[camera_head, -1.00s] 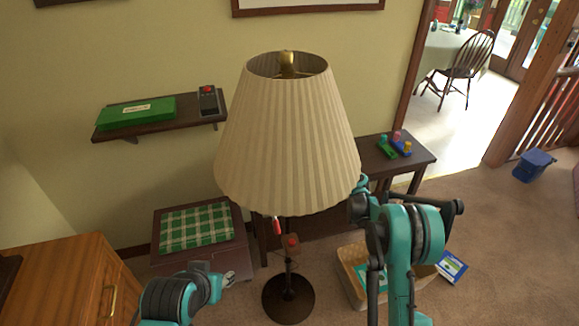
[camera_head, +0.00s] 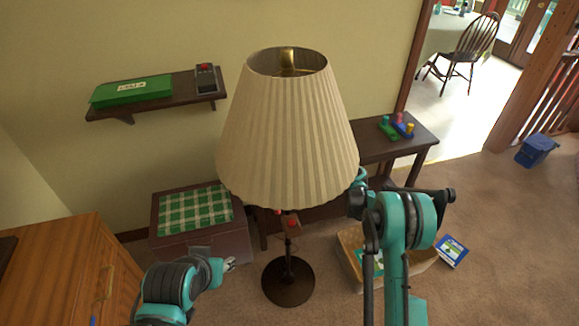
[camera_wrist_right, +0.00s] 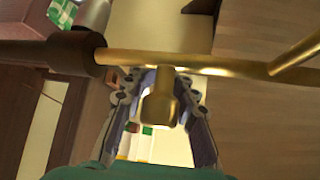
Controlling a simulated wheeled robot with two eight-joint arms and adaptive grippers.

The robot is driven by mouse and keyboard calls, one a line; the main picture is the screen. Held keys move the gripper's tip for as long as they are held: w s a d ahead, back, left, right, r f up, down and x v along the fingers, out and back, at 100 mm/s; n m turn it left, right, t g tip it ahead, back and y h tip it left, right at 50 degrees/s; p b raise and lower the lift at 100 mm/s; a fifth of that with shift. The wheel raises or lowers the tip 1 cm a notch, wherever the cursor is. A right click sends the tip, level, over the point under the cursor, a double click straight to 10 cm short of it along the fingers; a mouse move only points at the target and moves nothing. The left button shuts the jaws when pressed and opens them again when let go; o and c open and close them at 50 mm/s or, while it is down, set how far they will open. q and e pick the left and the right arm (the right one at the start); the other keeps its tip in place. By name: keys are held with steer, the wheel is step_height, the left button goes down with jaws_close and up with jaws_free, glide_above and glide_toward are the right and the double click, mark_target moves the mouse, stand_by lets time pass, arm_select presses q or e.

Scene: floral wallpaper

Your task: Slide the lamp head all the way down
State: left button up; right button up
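The lamp stands in the middle of the head view, with a cream pleated shade (camera_head: 288,140) over a dark round base (camera_head: 288,283). A small red knob (camera_head: 292,222) shows on the stand just below the shade's rim. My right gripper is hidden behind the shade's lower right edge in the head view. In the right wrist view, its fingers (camera_wrist_right: 166,95) are on both sides of a brass knob (camera_wrist_right: 158,108), which hangs from a brass rod (camera_wrist_right: 195,62), and appear closed on it. My left gripper (camera_head: 229,264) is low, left of the stand, and holds nothing visible; its finger gap is unclear.
A box with a green checked top (camera_head: 195,208) stands behind left, below a wall shelf (camera_head: 150,108). A dark side table (camera_head: 365,155) is behind right. A basket (camera_head: 350,262) and a blue book (camera_head: 452,252) lie right of the base. A wooden cabinet (camera_head: 60,265) is at left.

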steer(key=shift+o, duration=1)
steer(key=shift+d, duration=0.1)
steer(key=v, duration=0.7)
steer(key=shift+s+d, duration=0.1)
